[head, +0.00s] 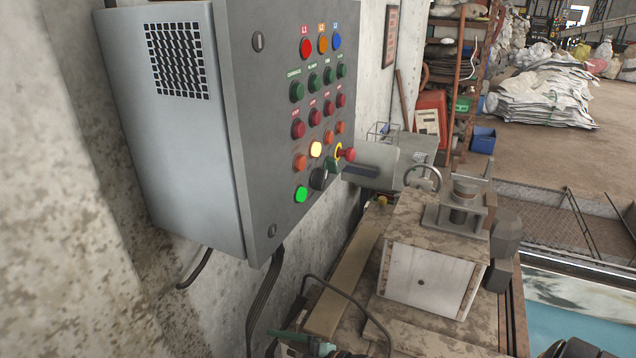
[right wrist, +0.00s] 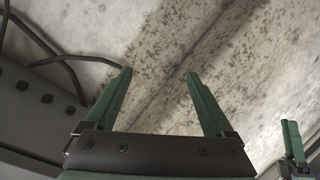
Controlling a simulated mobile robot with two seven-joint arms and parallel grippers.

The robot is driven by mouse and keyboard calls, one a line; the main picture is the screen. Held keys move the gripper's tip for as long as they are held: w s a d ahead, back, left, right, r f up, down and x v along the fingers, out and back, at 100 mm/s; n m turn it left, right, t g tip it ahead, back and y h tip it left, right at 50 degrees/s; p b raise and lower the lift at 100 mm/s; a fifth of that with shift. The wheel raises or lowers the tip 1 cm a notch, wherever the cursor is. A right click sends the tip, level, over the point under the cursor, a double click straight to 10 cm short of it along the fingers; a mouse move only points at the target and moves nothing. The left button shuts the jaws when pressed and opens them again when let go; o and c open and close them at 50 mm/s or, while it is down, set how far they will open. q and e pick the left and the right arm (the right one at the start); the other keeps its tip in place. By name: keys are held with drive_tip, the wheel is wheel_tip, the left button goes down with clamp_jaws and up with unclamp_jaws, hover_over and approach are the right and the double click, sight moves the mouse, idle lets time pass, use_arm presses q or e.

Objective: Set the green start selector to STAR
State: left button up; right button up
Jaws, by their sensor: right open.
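The grey control panel (head: 285,165) hangs on the wall in the head view. Low on its face is a small green selector (head: 332,166), partly covered by the red mushroom button (head: 348,154). Its setting and lettering are too small to read. My right gripper (right wrist: 160,73) is open and empty in the right wrist view, with stained wall beyond its fingers. A green gripper part shows at the bottom edge of the head view, below the panel; I cannot tell which arm it belongs to. Another green finger is at the right wrist view's right edge. No gripper touches the panel.
A black knob (head: 319,179), a lit green button (head: 301,194) and a lit yellow one (head: 316,149) crowd the selector. Black cables (head: 264,300) hang below the panel. A dirty machine housing (head: 425,280) and handwheel (head: 423,178) stand to the right.

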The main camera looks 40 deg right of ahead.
drive_tip(key=w+d+r+n+y+b, duration=0.2)
drive_tip(key=w+d+r+n+b, duration=0.1)
drive_tip(key=w+d+r+n, duration=0.4)
use_arm(q)
wheel_tip(320, 180, down, 8)
drive_tip(key=w+d+b, duration=0.1)
drive_tip(key=d+b, duration=0.1)
drive_tip(key=b, duration=0.5)
use_arm(e)
drive_tip(key=n+t+h, duration=0.1)
drive_tip(key=n+t, duration=0.2)
drive_tip(key=n, duration=0.5)
approach(337, 167)
drive_tip(key=p+x, duration=0.5)
drive_tip(key=x, duration=0.3)
drive_tip(key=shift+w+r+p, duration=0.15)
drive_tip(key=shift+w+p, duration=0.2)
drive_tip(key=shift+w+a, duration=0.15)
drive_tip(key=shift+w, duration=0.05)
use_arm(q)
drive_tip(key=shift+h, duration=0.3)
wheel_tip(337, 167, up, 4)
drive_tip(key=shift+w+d+r, duration=0.1)
drive_tip(key=shift+w, duration=0.05)
